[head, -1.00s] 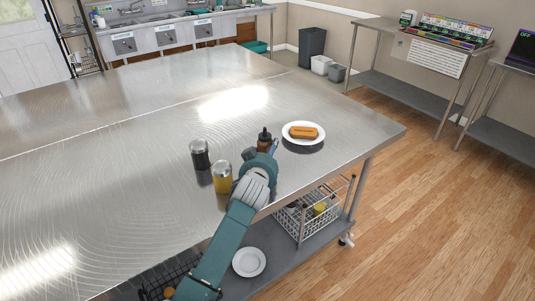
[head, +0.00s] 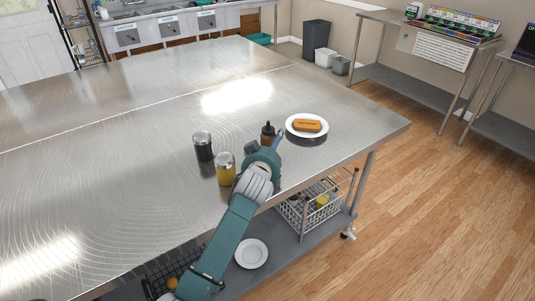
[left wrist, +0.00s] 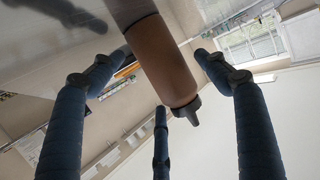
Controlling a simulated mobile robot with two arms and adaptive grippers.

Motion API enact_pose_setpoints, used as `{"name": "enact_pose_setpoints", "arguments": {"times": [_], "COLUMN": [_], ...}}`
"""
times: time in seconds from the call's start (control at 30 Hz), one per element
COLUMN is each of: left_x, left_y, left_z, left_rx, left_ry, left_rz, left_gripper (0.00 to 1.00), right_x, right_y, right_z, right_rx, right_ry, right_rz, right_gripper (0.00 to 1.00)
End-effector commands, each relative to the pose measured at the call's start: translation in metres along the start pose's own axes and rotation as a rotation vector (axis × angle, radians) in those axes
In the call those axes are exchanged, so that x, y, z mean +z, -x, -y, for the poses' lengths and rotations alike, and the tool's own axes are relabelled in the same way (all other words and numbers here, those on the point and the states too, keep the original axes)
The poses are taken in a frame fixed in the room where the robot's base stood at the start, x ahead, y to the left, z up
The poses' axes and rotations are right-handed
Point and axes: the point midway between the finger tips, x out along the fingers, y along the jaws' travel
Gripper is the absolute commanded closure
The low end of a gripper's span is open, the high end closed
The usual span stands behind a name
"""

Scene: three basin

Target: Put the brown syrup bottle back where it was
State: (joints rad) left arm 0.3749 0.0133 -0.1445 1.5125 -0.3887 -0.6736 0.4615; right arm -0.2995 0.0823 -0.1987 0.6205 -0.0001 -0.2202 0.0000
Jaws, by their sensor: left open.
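The brown syrup bottle (head: 267,134), with a dark nozzle cap, stands upright on the steel table near its right front edge. My left gripper (head: 264,148) is at the bottle, mostly hidden in the head view by its own arm, which covers the bottle's lower part. In the left wrist view the brown bottle (left wrist: 165,62) appears nozzle down, between the spread fingers of my open left gripper (left wrist: 156,65). The fingers do not visibly close on it. My right gripper is not in view.
A black-filled shaker (head: 203,147) and a yellow-filled jar (head: 225,170) stand left of the bottle. The table (head: 130,150) is otherwise bare. A wire basket (head: 296,219) and a plate (head: 252,253) are on the lower shelf.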

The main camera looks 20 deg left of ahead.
Motion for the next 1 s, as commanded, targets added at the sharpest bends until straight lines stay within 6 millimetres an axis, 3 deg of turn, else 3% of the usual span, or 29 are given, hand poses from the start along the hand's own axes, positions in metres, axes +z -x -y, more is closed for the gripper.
{"name": "enact_pose_setpoints", "arguments": {"times": [0.5, 0.7, 1.0], "left_x": [0.002, 0.002, 0.001], "left_y": [0.097, 0.112, 0.113], "left_z": [0.0, 0.0, 0.0], "left_rx": [0.001, 0.001, 0.001], "left_ry": [0.002, 0.0, 0.0], "left_rz": [0.001, 0.002, 0.002], "left_gripper": [0.25, 0.25, 0.25], "right_x": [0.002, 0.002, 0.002], "right_y": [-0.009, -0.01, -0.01], "right_z": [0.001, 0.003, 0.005], "right_rx": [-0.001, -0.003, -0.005], "right_ry": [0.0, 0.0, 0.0], "right_rz": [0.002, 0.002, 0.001], "right_gripper": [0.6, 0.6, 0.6]}}
